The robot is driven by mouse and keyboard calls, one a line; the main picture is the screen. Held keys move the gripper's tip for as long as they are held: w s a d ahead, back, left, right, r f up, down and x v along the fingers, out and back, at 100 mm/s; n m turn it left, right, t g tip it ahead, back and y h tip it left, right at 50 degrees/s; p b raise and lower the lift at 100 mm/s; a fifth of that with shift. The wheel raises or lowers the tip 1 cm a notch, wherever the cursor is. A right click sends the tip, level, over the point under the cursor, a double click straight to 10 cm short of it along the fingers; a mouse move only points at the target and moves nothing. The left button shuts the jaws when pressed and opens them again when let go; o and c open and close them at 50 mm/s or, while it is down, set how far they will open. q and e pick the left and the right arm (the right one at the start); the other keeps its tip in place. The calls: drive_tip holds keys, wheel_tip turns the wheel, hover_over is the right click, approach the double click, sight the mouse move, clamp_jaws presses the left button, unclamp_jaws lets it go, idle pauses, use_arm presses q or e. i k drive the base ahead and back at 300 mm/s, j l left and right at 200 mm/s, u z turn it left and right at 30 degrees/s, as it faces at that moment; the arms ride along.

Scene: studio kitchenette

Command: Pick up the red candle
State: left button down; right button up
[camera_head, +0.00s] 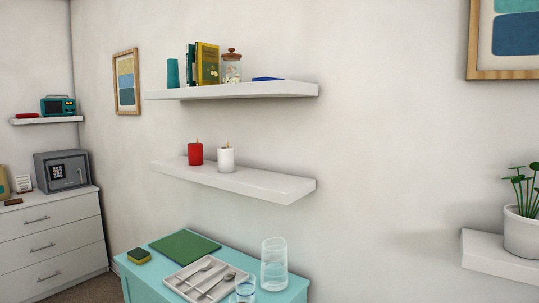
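The red candle (196,154) stands upright on the lower white wall shelf (262,184), left of the shelf's middle. A white candle (226,159) stands close to its right, with a small gap between them. Neither of my grippers shows in the head view.
An upper shelf (290,89) with books, a jar and a teal cup hangs above the candles. Below is a teal cabinet (150,286) with a green mat, a sponge, a cutlery tray (184,286) and glasses (274,264). The lower shelf's right part is bare.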

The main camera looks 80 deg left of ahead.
sight(195, 156)
drive_tip(key=u, duration=3.15)
drive_tip(key=i+j+z, duration=0.1)
drive_tip(key=z, duration=0.6)
drive_tip(key=i+j+z, duration=0.15)
drive_tip(key=j+z, duration=0.15)
drive_tip(key=j, duration=0.2)
drive_tip(key=i+j+z, duration=0.15)
drive_tip(key=j+z, duration=0.15)
drive_tip(key=j, duration=0.2)
drive_tip(key=j+z, duration=0.35)
drive_tip(key=j, duration=0.15)
drive_tip(key=i, duration=0.05)
